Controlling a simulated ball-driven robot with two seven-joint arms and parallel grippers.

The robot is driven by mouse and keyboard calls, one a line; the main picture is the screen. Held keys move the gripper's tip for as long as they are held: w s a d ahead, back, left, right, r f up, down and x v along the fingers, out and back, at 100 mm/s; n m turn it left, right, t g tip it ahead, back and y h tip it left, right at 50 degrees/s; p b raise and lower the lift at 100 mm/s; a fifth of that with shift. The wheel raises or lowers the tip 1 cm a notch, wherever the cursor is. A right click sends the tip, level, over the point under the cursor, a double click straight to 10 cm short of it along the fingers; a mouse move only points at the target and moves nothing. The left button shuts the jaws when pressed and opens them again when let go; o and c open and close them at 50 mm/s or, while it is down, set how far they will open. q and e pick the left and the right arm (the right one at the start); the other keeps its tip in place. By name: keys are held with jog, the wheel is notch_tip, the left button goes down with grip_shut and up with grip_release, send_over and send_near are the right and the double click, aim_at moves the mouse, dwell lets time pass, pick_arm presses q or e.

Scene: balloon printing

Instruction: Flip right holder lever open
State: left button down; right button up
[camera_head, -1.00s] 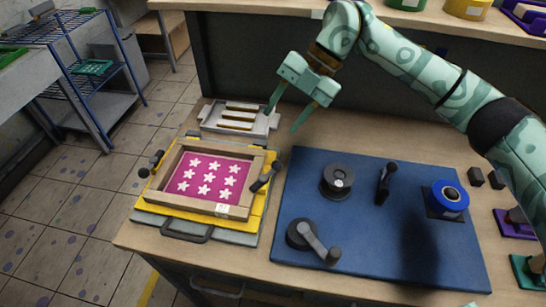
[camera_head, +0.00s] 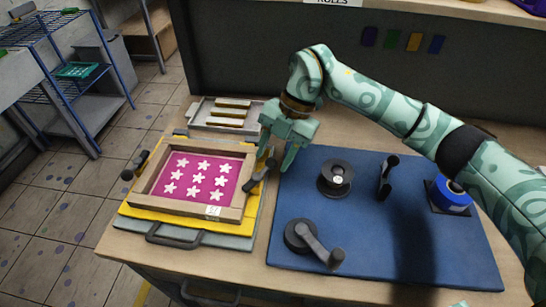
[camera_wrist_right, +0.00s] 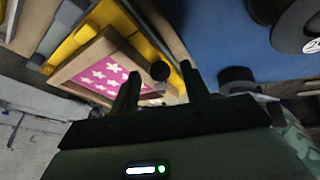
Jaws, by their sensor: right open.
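My right gripper (camera_head: 274,164) is open above and around this lever, pointing down. In the right wrist view the lever's round black knob (camera_wrist_right: 161,71) shows between the two open fingers (camera_wrist_right: 160,67). I cannot tell whether a finger touches it. The left holder lever (camera_head: 135,165) is at the frame's left side. My left gripper is out of view.
The frame sits on a yellow base (camera_head: 133,212) with a grey handle (camera_head: 172,238). A grey tray (camera_head: 199,113) with wooden bars stands behind. A blue mat (camera_head: 370,240) to the right carries a black reel (camera_head: 335,178), a crank (camera_head: 312,243) and a blue roll (camera_head: 451,194).

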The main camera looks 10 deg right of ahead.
jog(key=shift+a+f, duration=0.25)
jog(key=shift+f, duration=0.2)
jog(key=shift+c, duration=0.4)
jog(key=c, duration=0.9)
jog(key=n, duration=0.1)
jog(key=w+a+n+g, duration=0.1)
jog(key=n, duration=0.1)
jog(key=shift+w+n+h, duration=0.1)
jog(key=shift+n+h, duration=0.2)
jog(key=shift+h, duration=0.1)
jog(key=shift+w+a+n+g+h+b, duration=0.2)
jog(key=shift+a+n+g+b, duration=0.1)
jog(key=shift+n, duration=0.45)
jog(key=shift+w+a+n+g+h+b, duration=0.1)
jog(key=shift+a+n+g+h+b, duration=0.15)
jog(key=shift+n, duration=0.5)
